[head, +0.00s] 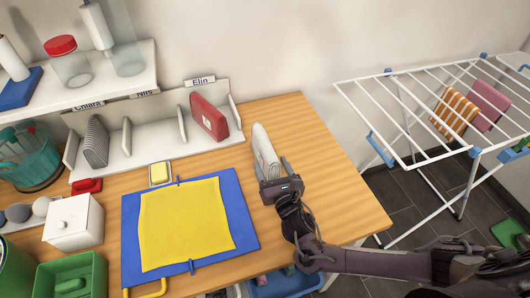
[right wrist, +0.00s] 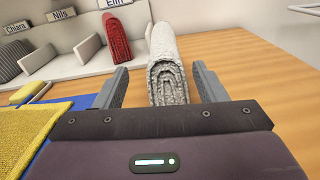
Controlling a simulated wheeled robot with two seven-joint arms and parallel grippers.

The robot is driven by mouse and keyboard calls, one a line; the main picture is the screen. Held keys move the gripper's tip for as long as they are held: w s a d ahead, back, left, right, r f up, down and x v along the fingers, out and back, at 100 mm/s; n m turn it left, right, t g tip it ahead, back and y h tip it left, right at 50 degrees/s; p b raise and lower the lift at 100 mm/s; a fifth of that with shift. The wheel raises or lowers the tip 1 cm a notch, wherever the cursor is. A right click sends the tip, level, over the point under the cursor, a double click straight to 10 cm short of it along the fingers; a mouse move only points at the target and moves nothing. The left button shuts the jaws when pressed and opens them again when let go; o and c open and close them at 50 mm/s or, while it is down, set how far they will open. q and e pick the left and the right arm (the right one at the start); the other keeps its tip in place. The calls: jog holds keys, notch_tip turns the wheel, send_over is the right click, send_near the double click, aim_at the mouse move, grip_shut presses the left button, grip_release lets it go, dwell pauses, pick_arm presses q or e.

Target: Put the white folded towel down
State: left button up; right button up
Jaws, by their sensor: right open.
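The white folded towel (head: 264,150) stands on its edge on the wooden table, right of the blue mat. In the right wrist view the towel (right wrist: 166,72) shows its rolled, layered end between the two fingers. My right gripper (head: 272,180) is at the towel's near end. Its jaws (right wrist: 158,88) are open, with a finger on each side and visible gaps between them and the towel. My left gripper is not in view.
A white rack (head: 150,143) labelled Chiara, Nils and Elin holds a grey towel (head: 96,141) and a red towel (head: 209,117). A yellow cloth (head: 186,222) lies on a blue mat (head: 242,215). The table (head: 325,165) is clear right of the towel. A drying rack (head: 400,110) stands beyond.

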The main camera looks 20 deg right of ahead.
aim_at(268, 152)
jog(key=w, duration=0.1)
jog(key=w+p, duration=0.1)
jog(key=w, duration=0.2)
jog(key=shift+w+d+r, duration=0.3)
jog(key=shift+w+r, duration=0.05)
jog(key=shift+w, duration=0.05)
jog(key=shift+w+f, duration=0.1)
jog(key=shift+w, duration=0.15)
jog(key=shift+c, duration=0.4)
jog(key=c, duration=1.2)
jog(key=shift+c, duration=0.2)
